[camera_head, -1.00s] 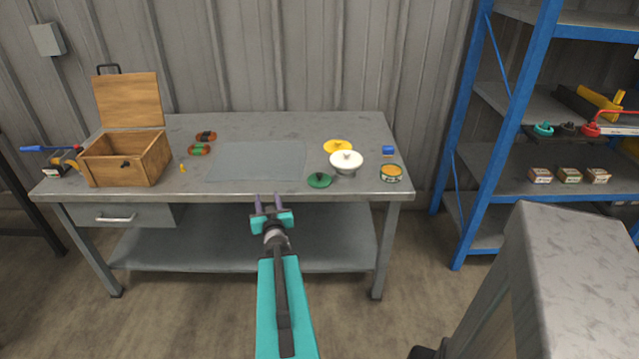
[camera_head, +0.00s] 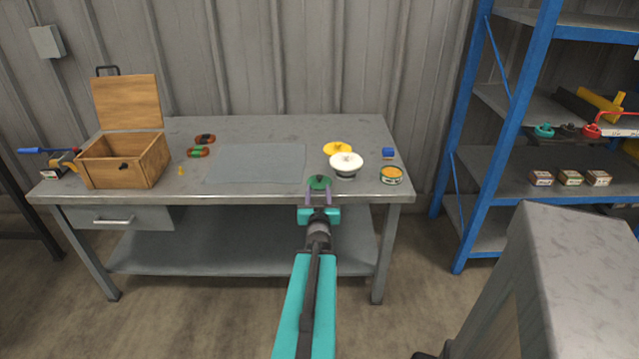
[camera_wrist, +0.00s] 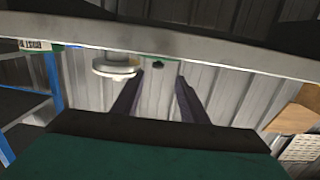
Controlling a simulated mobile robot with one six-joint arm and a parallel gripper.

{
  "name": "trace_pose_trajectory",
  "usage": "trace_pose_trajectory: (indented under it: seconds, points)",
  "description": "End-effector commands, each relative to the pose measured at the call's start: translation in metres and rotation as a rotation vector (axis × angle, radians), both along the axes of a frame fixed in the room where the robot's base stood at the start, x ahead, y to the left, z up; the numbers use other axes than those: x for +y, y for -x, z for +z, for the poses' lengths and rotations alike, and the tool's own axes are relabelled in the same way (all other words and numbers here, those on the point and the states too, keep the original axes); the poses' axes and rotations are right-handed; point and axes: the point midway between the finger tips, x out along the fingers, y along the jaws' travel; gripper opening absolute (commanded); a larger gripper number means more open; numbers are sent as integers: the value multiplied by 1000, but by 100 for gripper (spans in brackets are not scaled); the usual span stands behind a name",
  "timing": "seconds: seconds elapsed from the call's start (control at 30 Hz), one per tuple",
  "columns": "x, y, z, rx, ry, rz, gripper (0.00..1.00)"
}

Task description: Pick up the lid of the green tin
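The green lid (camera_head: 319,182), with a dark knob on top, lies flat near the table's front edge. My gripper (camera_head: 319,192) is open and empty, its two fingers pointing at the lid from the front. In the wrist view, which is upside down, the lid's knob (camera_wrist: 158,64) shows beyond and between the spread fingertips (camera_wrist: 159,84), not touching them as far as I can tell. The green tin (camera_head: 391,180), open with orange contents, stands to the right; its labelled side shows in the wrist view (camera_wrist: 36,45).
A white lidded dish (camera_head: 346,166) stands close right of the green lid, with a yellow lid (camera_head: 336,147) behind it. The grey mat (camera_head: 255,165) is bare. A wooden box (camera_head: 138,165) stands open at the left.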

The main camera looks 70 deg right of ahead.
Motion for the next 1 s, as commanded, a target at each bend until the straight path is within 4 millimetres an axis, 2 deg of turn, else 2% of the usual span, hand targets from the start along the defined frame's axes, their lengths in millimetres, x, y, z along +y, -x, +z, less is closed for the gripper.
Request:
trace_pose_trajectory:
  seconds: [0.27, 1.0]
  points:
    - [-11, -5, -4, 2, 1, 1, 40]
    - [-68, -27, -3, 0, -1, 1, 40]
